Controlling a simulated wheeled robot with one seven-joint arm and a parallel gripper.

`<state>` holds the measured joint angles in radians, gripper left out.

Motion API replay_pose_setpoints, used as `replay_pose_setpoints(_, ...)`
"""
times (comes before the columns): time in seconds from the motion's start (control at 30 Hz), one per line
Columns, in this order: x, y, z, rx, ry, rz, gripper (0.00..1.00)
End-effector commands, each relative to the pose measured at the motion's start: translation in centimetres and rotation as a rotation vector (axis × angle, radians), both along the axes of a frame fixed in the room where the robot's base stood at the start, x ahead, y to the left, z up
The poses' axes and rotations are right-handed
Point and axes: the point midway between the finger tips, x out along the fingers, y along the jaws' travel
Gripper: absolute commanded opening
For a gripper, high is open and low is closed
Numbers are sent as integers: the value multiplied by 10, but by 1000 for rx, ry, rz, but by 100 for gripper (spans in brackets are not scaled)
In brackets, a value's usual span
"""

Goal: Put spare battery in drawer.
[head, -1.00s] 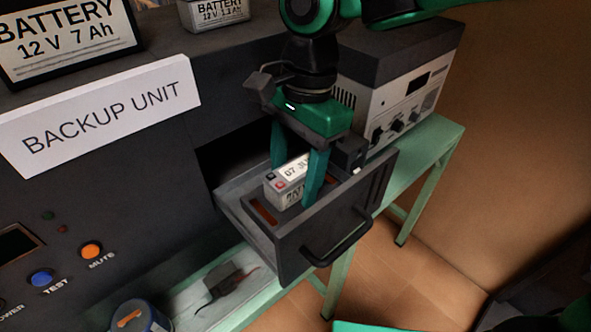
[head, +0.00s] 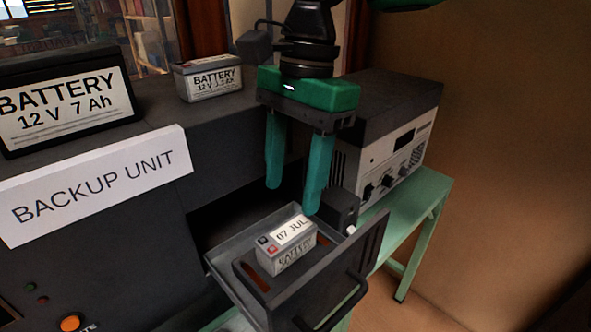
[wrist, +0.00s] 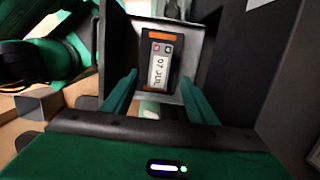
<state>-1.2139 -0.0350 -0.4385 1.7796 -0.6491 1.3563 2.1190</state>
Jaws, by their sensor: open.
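A small grey battery (head: 286,246) with a "07 JUL" label and red and black terminals sits in the pulled-out drawer (head: 232,280) of the dark backup unit. It also shows in the wrist view (wrist: 161,62), between orange strips on the drawer floor. My gripper (head: 292,198) is open and empty above the battery, clear of it, with its fingers pointing down. In the wrist view the fingers (wrist: 160,95) are spread wide, with the battery beyond them. Another small grey battery (head: 208,78), labelled "BATTERY 12 V", stands on top of the unit.
A grey instrument box (head: 390,150) stands on the green bench (head: 430,200) to the right. A small black block (head: 340,208) is beside the drawer.

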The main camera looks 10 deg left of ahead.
Motion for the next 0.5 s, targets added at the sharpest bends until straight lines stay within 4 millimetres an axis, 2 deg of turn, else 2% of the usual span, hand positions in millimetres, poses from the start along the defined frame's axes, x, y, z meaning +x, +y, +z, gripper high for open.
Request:
replay_pose_setpoints(0.2,2,-2,11,-1,-3,1,53)
replay_pose_setpoints(0.5,2,-3,12,-2,-2,0,53)
